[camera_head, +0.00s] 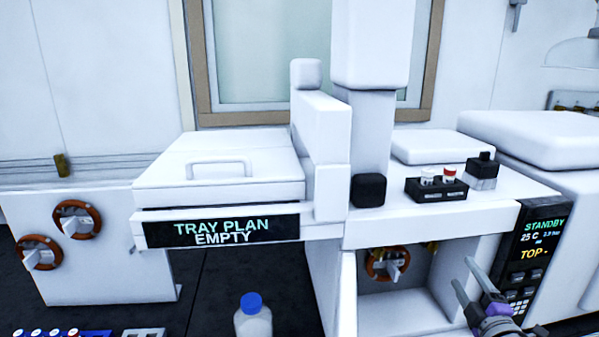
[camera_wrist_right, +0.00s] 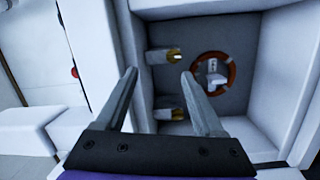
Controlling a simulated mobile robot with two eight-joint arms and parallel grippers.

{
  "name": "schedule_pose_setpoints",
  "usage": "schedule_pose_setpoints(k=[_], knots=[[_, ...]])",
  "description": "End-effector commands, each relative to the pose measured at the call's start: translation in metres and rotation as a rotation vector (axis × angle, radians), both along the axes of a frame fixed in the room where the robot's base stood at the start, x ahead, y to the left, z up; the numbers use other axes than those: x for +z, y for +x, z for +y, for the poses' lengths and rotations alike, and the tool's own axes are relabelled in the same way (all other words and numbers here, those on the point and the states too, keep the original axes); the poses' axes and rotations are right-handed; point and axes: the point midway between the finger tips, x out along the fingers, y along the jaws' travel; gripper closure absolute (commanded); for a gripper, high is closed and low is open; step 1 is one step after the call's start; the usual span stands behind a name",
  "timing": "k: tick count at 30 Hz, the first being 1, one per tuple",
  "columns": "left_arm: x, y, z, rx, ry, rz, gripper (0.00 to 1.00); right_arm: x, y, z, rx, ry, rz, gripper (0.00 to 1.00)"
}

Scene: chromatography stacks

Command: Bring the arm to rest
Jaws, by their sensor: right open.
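My right gripper (camera_head: 472,283) is at the lower right of the head view, in front of the machine's open white compartment (camera_head: 398,312) and left of the control panel. Its two grey fingers are apart with nothing between them. The right wrist view shows the same open fingers (camera_wrist_right: 157,85) pointing into the compartment, where an orange-ringed dial (camera_wrist_right: 214,73) and two brass fittings (camera_wrist_right: 170,114) are on the back wall. My left gripper is in neither view.
A small black rack (camera_head: 436,190) with red- and white-capped vials stands on the shelf. The panel (camera_head: 540,240) reads STANDBY. A blue-capped bottle (camera_head: 253,318) and a blue vial rack (camera_head: 60,333) are at the bottom.

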Motion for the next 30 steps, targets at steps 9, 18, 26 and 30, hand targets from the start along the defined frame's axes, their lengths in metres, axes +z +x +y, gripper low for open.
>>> schedule_pose_setpoints(k=[9, 18, 26, 30], knots=[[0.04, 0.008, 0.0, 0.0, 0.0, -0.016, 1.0, -0.061, -0.093, 0.072, -0.411, 0.776, 0.244, 0.3], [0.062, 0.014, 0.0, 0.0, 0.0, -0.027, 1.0, -0.154, -0.212, 0.183, -0.606, 1.207, 0.74, 0.3], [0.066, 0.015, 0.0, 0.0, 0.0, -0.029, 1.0, -0.17, -0.244, 0.211, -0.643, 1.273, 0.88, 0.3], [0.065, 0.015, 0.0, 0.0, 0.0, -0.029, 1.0, -0.17, -0.244, 0.21, -0.643, 1.273, 0.878, 0.3]])
